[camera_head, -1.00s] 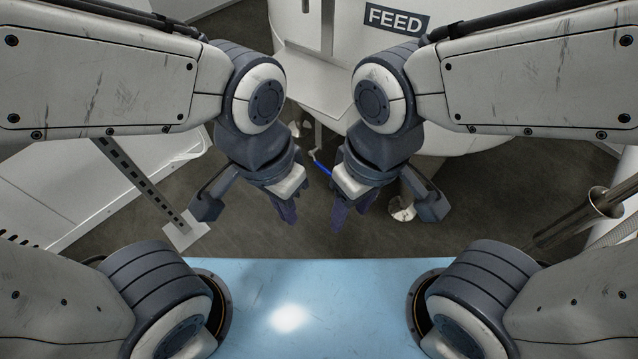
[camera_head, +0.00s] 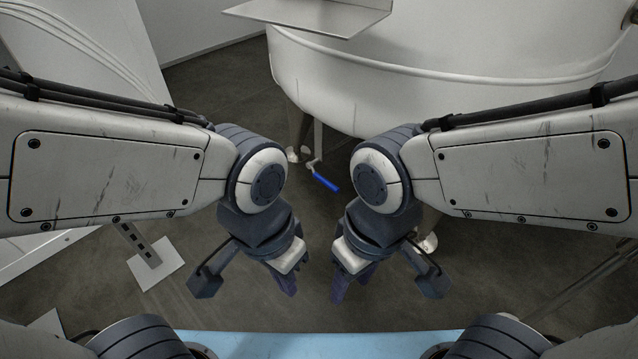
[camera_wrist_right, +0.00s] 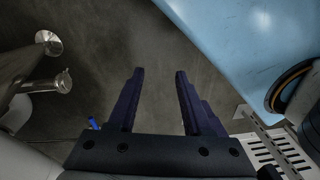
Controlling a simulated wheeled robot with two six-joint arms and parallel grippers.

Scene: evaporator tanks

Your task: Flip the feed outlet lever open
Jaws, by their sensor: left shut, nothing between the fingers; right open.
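The feed outlet lever (camera_head: 325,182) has a bright blue handle and hangs below the white tank (camera_head: 420,85), between and beyond my two arms in the head view. It slants down to the right. A small piece of its blue handle (camera_wrist_right: 94,124) shows at the lower left of the right wrist view, partly hidden by the gripper body. My left gripper (camera_head: 289,284) is shut and empty, nearer to me than the lever and left of it. My right gripper (camera_head: 340,289) is open and empty; its fingers (camera_wrist_right: 158,88) stand apart over bare floor. Neither gripper touches the lever.
A white shelf (camera_head: 310,17) juts from the tank's front above the lever. Metal tank legs (camera_head: 298,130) stand on the dark floor (camera_head: 225,90). A metal pipe with a capped end (camera_wrist_right: 62,82) is left in the wrist view. A foot plate (camera_head: 155,262) stands at left.

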